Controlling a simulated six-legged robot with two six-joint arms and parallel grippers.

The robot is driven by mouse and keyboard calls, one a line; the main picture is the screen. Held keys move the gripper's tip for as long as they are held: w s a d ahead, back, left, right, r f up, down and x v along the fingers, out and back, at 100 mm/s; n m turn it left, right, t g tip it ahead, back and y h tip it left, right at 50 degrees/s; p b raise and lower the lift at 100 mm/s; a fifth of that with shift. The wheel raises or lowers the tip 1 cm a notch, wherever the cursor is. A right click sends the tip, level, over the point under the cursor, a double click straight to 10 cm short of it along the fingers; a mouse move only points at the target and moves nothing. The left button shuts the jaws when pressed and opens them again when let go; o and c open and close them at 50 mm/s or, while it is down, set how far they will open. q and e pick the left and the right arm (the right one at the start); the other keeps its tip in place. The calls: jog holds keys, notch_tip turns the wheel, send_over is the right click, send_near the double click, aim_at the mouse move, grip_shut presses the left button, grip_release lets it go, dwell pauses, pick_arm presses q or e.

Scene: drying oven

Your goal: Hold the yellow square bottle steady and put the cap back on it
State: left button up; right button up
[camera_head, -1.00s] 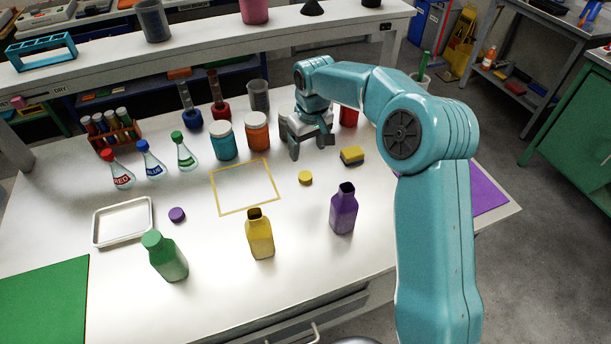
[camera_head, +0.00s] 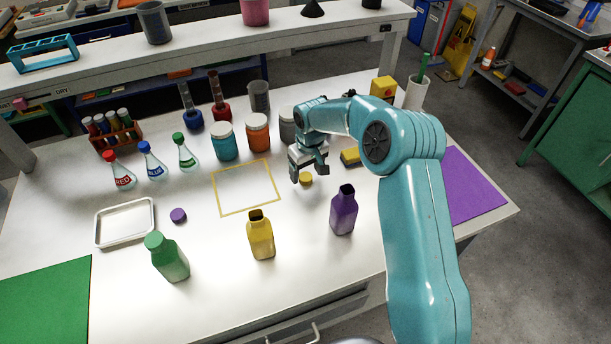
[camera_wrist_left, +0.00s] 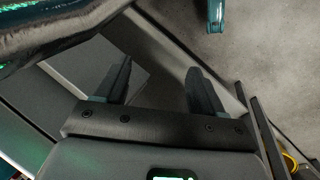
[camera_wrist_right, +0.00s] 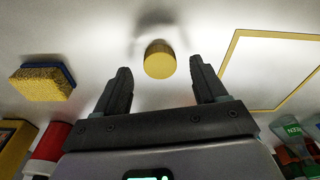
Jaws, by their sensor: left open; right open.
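The yellow square bottle (camera_head: 261,238) stands upright and uncapped on the white table, left of the purple bottle. The round yellow cap (camera_head: 306,179) lies on the table. It also shows in the right wrist view (camera_wrist_right: 159,60), ahead of and between the fingers. My right gripper (camera_head: 309,176) is open above and close to the cap, pointing down, and holds nothing. My left gripper is not in the head view. In the left wrist view (camera_wrist_left: 157,85) it is open and empty, with grey floor beyond it.
An uncapped purple bottle (camera_head: 343,212) and a capped green bottle (camera_head: 167,258) flank the yellow one. A purple cap (camera_head: 178,215) lies by the white tray (camera_head: 124,223). A sponge (camera_head: 351,157) is right of my right gripper. Jars and flasks stand behind. The yellow-outlined square (camera_head: 247,188) is empty.

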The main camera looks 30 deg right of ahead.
aim_at(306, 177)
pick_arm(q)
jog(key=shift+r, duration=0.15)
pick_arm(e)
jog(key=shift+f, duration=0.75)
jog(key=shift+w+f, duration=0.1)
jog(key=c, duration=1.1)
notch_tip(306, 177, up, 20)
pick_arm(q)
jog(key=o, duration=0.4)
